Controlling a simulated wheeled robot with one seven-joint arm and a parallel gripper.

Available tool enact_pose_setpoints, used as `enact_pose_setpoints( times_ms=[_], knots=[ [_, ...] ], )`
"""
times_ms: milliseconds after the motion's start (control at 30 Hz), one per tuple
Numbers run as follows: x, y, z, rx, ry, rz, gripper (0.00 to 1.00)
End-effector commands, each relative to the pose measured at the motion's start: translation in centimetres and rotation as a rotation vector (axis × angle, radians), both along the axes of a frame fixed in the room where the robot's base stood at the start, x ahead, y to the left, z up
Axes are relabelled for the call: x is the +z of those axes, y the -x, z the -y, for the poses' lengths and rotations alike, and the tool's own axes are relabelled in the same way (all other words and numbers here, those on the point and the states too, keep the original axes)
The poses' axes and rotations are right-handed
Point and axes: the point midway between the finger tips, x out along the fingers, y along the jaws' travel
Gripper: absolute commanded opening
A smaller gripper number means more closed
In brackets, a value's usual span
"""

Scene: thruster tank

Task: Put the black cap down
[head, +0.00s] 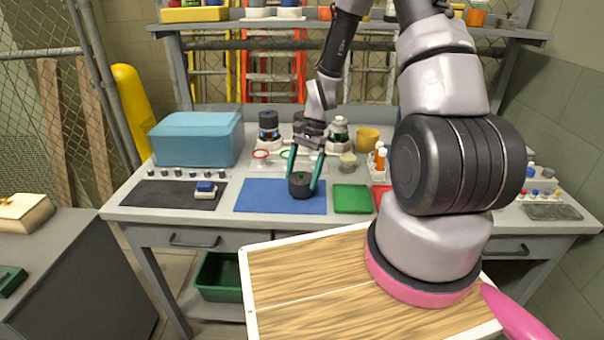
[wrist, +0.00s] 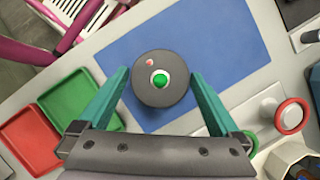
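The black cap (head: 301,187) is a short dark cylinder over the blue mat (head: 258,196) on the workbench. In the wrist view the cap (wrist: 151,94) shows its round top, with a green centre in a pale ring and a small red dot. My gripper (head: 305,180) reaches down from above.
A green tray (head: 351,199) lies right of the blue mat, with a red tray (wrist: 30,140) beyond it. Behind stand a dark-topped thruster (head: 268,128), another thruster (head: 338,132) and a yellow cup (head: 367,138). A blue cooler (head: 196,138) and a dark mat (head: 150,193) are at left.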

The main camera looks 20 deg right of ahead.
Motion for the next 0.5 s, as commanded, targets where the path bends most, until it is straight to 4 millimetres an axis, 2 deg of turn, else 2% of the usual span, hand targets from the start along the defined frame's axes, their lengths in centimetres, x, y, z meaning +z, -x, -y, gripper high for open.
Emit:
enact_pose_setpoints(
  times_ms=[267, 367, 500],
  knots=[
    [0.2, 0.0, 0.0, 0.000, 0.000, 0.001, 1.00],
    [1.1, -0.1, 0.1, 0.000, 0.000, 0.003, 1.00],
    [3.6, -0.8, 0.8, -0.001, 0.002, 0.006, 1.00]
  ],
)
